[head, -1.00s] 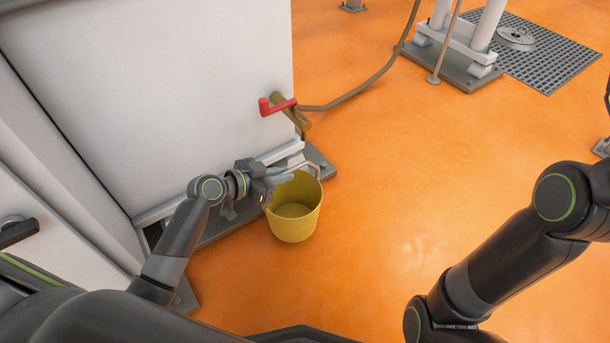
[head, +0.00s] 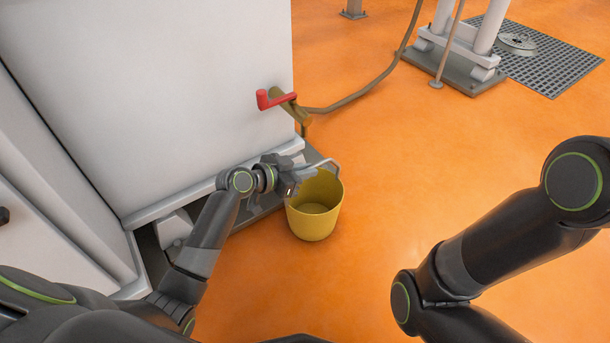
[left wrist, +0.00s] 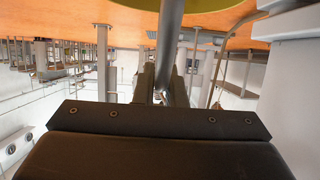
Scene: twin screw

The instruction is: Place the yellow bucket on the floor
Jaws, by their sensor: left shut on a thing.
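The yellow bucket (head: 315,208) is in the middle of the head view, upright, open at the top and empty. Its grey handle is raised toward my left gripper (head: 296,177). My left gripper is shut on the handle at the bucket's left rim. In the left wrist view the handle (left wrist: 169,45) runs between the two fingers (left wrist: 163,85), and a bit of the yellow bucket (left wrist: 195,5) shows at the top edge. I cannot tell whether the bucket's base touches the floor (head: 400,180). My right arm is at the right; its gripper is out of frame.
A white cabinet (head: 170,90) on a grey base stands left of the bucket. A red-handled valve (head: 272,100) with a hose (head: 365,92) juts from it. A floor grate (head: 548,65) and a white stand (head: 462,45) are at the back right. Orange floor right of the bucket is clear.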

